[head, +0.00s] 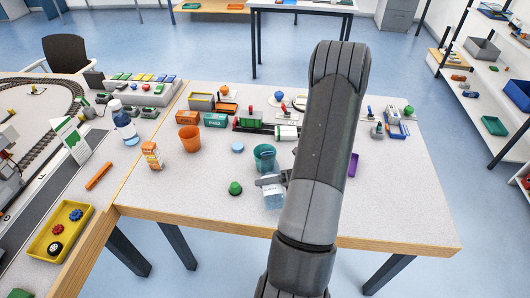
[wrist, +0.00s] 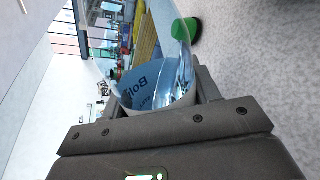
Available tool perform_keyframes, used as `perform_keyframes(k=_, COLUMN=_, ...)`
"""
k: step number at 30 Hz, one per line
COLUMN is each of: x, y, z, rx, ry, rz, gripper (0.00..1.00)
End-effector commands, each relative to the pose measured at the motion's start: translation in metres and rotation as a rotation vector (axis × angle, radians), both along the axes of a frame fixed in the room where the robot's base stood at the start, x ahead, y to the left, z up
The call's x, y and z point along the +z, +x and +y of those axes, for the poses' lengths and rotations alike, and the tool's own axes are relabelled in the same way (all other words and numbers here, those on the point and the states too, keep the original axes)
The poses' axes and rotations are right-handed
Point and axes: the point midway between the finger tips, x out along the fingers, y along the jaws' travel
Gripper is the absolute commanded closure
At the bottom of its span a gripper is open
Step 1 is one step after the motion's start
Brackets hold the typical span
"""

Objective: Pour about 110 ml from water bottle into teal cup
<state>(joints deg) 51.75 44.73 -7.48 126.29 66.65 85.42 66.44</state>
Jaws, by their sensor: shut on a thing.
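The teal cup (head: 264,153) stands upright on the table, just beyond my gripper; I cannot make it out in the wrist view. My gripper (head: 271,181) is shut on a clear, bluish bottle (head: 273,199), which I take for the water bottle. In the wrist view the bottle (wrist: 150,88) sits between the fingers (wrist: 160,98) and shows a blue label with dark lettering. Its mouth, exact tilt and water level are unclear. My arm hides the table to the right of the cup.
A green knob-shaped piece (head: 235,188) and a light blue disc (head: 237,147) lie left of the cup. An orange cup (head: 189,138), a juice carton (head: 151,156) and another white-capped bottle (head: 125,124) stand farther left. Toy train cars line the back. The front table area is clear.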

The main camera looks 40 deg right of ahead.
Motion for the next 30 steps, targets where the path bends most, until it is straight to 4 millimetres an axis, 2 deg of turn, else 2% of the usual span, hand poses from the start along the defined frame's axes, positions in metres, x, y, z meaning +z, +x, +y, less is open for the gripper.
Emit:
perform_keyframes(k=2, x=-0.003, y=-0.002, z=0.001, rx=-0.001, ry=0.022, rz=0.046, gripper=0.73)
perform_keyframes(k=12, x=0.022, y=-0.002, z=0.001, rx=0.001, ry=0.107, rz=0.212, gripper=0.73)
perform_keyframes(k=30, x=0.034, y=0.001, z=-0.001, rx=0.000, ry=0.162, rz=0.319, gripper=0.73)
